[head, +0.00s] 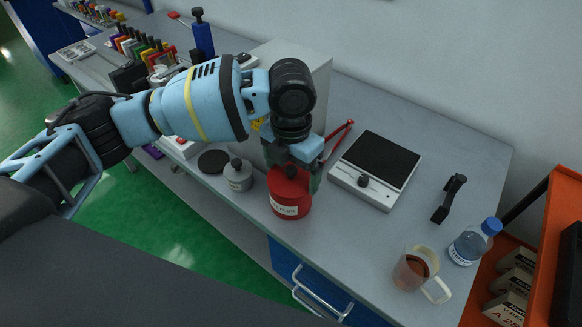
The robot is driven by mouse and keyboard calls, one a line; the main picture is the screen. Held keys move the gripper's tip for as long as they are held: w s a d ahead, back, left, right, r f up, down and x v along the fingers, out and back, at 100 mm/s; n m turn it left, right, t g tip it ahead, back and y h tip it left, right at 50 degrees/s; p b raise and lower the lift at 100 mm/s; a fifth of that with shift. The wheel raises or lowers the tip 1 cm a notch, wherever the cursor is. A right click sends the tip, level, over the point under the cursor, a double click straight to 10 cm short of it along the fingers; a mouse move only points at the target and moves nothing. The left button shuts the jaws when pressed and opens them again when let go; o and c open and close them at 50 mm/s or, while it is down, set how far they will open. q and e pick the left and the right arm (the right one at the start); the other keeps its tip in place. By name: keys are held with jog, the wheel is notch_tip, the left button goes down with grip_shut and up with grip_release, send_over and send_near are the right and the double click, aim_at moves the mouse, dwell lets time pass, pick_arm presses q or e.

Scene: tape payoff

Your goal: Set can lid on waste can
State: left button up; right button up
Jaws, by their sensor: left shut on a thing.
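The red waste can (291,206) stands on the grey bench and has a pale label on its front. My left gripper (292,174) points down over the can's top, with its dark fingers on either side of a red lid (289,179). The gripper is shut on this lid. The lid is at the can's mouth; I cannot tell whether it rests fully on the rim, as the fingers hide part of it. My right gripper is not in view.
A grey bottle (238,176) stands close left of the can, with a black disc (213,161) beyond. A white scale-like device (375,168) lies to the right. A mug (414,271), water bottle (474,243) and black handle (449,198) are further right.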

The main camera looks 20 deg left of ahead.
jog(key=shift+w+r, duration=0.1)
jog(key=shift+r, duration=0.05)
pick_arm(q)
jog(key=shift+f, duration=0.35)
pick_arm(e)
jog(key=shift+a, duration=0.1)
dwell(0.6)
pick_arm(q)
jog(key=o, duration=0.7)
jog(key=shift+r, duration=0.1)
jog(key=shift+r+p, duration=1.5)
jog(key=shift+r, duration=2)
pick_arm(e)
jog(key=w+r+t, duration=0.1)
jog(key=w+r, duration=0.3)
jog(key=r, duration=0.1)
pick_arm(q)
jog(key=shift+f, duration=0.1)
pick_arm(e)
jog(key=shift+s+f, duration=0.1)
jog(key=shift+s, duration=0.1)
